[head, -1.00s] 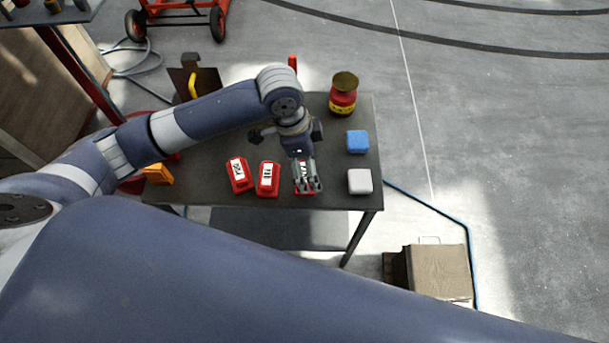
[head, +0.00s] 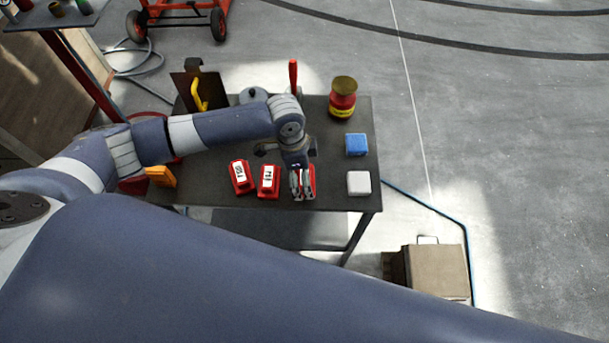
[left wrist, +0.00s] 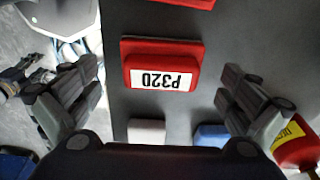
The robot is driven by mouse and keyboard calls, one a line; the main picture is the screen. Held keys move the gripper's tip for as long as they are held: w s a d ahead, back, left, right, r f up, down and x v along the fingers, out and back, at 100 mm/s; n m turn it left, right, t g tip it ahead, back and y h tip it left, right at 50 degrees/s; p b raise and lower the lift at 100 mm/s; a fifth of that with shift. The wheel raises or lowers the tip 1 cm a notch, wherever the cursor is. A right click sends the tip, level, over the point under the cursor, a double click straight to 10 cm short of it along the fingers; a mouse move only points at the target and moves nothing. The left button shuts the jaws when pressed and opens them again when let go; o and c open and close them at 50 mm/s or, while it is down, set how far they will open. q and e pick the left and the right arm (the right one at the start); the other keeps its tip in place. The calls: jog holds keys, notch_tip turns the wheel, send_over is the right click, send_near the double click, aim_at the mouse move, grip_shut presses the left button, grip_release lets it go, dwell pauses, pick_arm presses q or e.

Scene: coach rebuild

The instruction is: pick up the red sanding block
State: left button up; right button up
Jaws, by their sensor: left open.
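Three red blocks with white labels lie in a row on the dark table (head: 220,210): a left one (head: 239,172), a middle one (head: 268,186) and a right one (head: 313,181). My left gripper (head: 302,196) is over the right one and hides much of it in the head view. In the left wrist view, a red block (left wrist: 160,52) labelled P320, upside down in the picture, shows centrally ahead of my open left gripper (left wrist: 162,95). The fingers are spread to either side and hold nothing. My right gripper is not in view.
A blue block (head: 356,144) and a white block (head: 359,183) lie right of the gripper. A red and yellow can (head: 342,98) stands at the back right. A yellow-handled item (head: 199,95) stands at the back left. An orange object (head: 159,176) is at the left edge.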

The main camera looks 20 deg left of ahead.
pick_arm(q)
jog(key=shift+w+d+f, duration=0.1)
jog(key=shift+f, duration=0.8)
jog(key=c, duration=1.2)
jog(key=shift+r, duration=0.1)
jog(key=shift+r, duration=0.35)
notch_tip(320, 180, up, 2)
jog(key=shift+w+r+b, duration=0.1)
jog(key=shift+r+b, duration=0.05)
jog(key=shift+b, duration=0.5)
jog(key=s+b, duration=0.1)
jog(key=s, duration=0.4)
jog(key=s+r+b, duration=0.1)
jog(key=s, duration=0.4)
jog(key=s+d+r+b, duration=0.1)
jog(key=s, duration=0.5)
jog(key=shift+s, duration=0.1)
